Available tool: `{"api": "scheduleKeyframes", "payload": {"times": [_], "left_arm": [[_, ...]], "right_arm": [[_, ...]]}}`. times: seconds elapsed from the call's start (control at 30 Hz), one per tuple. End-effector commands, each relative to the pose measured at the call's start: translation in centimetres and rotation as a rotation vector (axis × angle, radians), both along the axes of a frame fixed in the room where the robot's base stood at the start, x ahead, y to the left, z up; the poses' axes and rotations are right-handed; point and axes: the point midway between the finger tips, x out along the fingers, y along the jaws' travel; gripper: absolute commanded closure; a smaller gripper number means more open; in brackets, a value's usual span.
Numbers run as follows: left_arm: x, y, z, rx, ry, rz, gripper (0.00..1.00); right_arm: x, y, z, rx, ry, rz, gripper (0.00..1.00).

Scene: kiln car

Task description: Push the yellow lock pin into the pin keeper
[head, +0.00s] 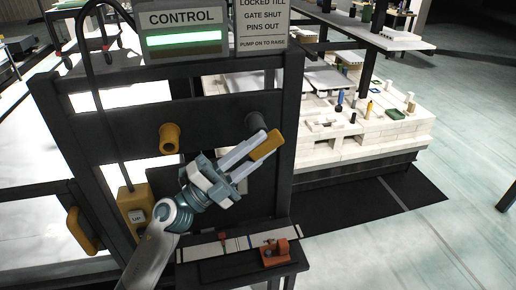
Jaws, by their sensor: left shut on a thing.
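My left gripper (254,148) is shut on a yellow lock pin (267,145), which sticks out past the fingers, tilted up to the right. The gripper is in front of the dark upright panel. A dark round socket (256,121) on the panel is just above and behind the held pin; the pin looks apart from it, though depth is hard to tell. A second yellow round piece (169,136) sits on the panel to the left. I cannot tell for sure which part is the pin keeper. My right gripper is out of view.
A control box (185,42) with a lit green bar and a sign (262,24) stand on top. A yellow box marked UP (135,210) is at left. A shelf (205,250) below holds an orange block (276,252). The loaded kiln car (345,148) is behind, right.

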Motion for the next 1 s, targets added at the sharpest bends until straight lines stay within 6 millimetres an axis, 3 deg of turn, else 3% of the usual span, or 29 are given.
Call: {"api": "scheduleKeyframes", "payload": {"times": [0.2, 0.23, 0.3, 0.33, 0.53, 0.6, 1.0], "left_arm": [[0.00, 0.02, 0.11, -0.001, -0.002, 0.001, 1.00], [0.00, 0.02, 0.11, -0.001, -0.002, 0.001, 0.74], [0.00, 0.02, 0.11, -0.001, -0.002, 0.001, 0.58], [0.00, 0.03, 0.11, -0.001, -0.002, 0.001, 0.55], [0.00, 0.01, 0.06, 0.000, -0.001, 0.001, 0.55], [0.01, 0.00, -0.03, 0.000, 0.000, 0.001, 0.45], [0.00, 0.00, 0.01, 0.000, 0.000, 0.000, 0.45]], "right_arm": [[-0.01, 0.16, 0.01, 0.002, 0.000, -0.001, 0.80], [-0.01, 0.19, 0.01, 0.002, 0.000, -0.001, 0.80], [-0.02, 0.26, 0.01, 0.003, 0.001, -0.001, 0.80], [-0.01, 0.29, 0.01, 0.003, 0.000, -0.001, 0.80], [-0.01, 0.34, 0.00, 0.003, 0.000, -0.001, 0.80], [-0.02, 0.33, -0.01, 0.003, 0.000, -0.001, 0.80], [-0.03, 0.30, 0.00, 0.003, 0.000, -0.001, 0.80]]}}
